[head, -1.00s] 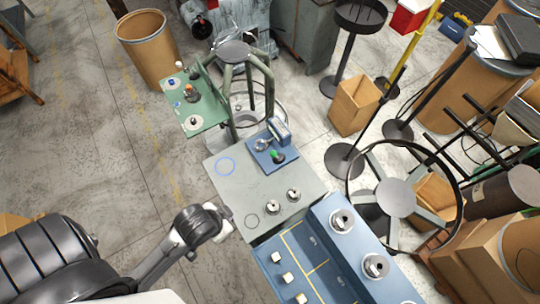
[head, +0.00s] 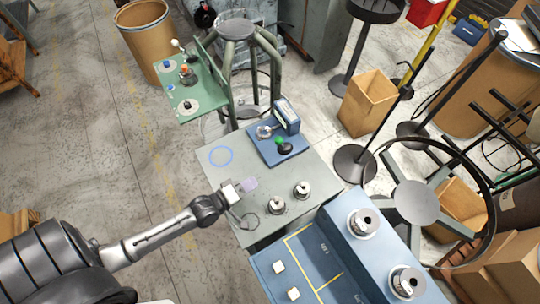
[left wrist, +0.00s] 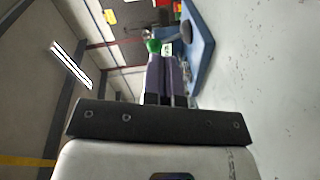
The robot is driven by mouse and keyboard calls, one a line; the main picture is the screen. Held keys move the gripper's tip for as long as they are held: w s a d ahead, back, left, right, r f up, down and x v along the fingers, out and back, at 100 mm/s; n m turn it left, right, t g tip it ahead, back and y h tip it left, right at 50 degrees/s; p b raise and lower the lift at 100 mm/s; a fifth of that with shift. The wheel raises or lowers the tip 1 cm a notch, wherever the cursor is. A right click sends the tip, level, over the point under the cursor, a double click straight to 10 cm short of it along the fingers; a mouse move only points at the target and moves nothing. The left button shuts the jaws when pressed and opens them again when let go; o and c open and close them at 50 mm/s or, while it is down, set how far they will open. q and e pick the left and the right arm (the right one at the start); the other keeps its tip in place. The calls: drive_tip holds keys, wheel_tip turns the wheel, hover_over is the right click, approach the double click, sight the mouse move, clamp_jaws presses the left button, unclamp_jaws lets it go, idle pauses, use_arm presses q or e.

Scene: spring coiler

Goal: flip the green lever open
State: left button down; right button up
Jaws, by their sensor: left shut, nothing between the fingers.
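The green lever (head: 280,141) is a small green-tipped handle on a black round base, on a blue plate (head: 264,155) on the grey bench top. My left gripper (head: 250,184) is over the bench, nearer to me than the plate and apart from the lever. Its fingers are together and empty. In the left wrist view, the closed fingers (left wrist: 160,75) point toward the lever's round green knob (left wrist: 153,46), just beyond their tips in the picture. The blue plate (left wrist: 200,45) shows to the right there. My right gripper is in neither view.
A blue box-shaped device (head: 287,116) stands at the plate's back edge. Two metal knobbed pieces stand on the bench, one being the right piece (head: 302,190). A green panel (head: 190,88) with knobs stands at the back left. A blue tray (head: 295,270) with pale blocks is at the front.

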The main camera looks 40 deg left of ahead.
sight(281, 142)
use_arm(q)
drive_tip(key=a+f+n+t+b, duration=0.1)
drive_tip(key=a+f+n, duration=0.1)
drive_tip(key=a+f+n+t+b, duration=0.1)
drive_tip(key=a, duration=0.1)
drive_tip(key=shift+w+a+t+y+b, duration=0.1)
drive_tip(key=shift+w+t+y+b, duration=0.2)
drive_tip(key=shift+w+y+b, duration=0.1)
drive_tip(key=shift+a+n+t+b, duration=0.4)
drive_tip(key=shift+a+n+t, duration=0.2)
drive_tip(key=shift+a+n, duration=0.35)
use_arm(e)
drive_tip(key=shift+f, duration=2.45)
use_arm(q)
drive_tip(key=shift+w, duration=0.1)
drive_tip(key=p+x, duration=0.1)
drive_tip(key=x, duration=1.3)
drive_tip(key=shift+a+f, duration=0.1)
drive_tip(key=shift+f, duration=0.1)
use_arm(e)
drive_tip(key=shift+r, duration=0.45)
